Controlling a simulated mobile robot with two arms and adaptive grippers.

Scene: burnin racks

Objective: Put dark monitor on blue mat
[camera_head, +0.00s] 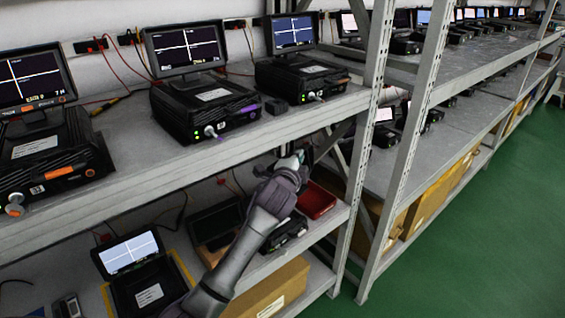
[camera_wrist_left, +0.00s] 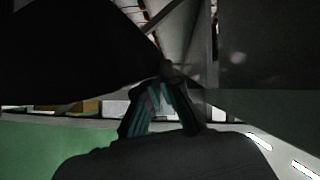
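A monitor with a dark screen (camera_head: 213,222) stands on the lower shelf, partly behind my left arm. My left gripper (camera_head: 298,158) is past it to the right, beside the upper shelf's front edge and above a red tray. It is apart from the dark monitor. In the left wrist view the teal-padded fingers (camera_wrist_left: 163,92) lean together at their tips and look shut, with nothing clearly held. A large dark shape fills that view's upper left; I cannot tell what it is. A bit of blue shows at the lower left of the head view, too cut off to name as the mat. My right gripper is not in view.
The red tray (camera_head: 316,200) sits at the lower shelf's right end, near a rack post (camera_head: 368,130). A lit monitor (camera_head: 130,252) is on the lower shelf. Several devices with monitors line the upper shelf (camera_head: 240,146). The green floor (camera_head: 470,240) is clear.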

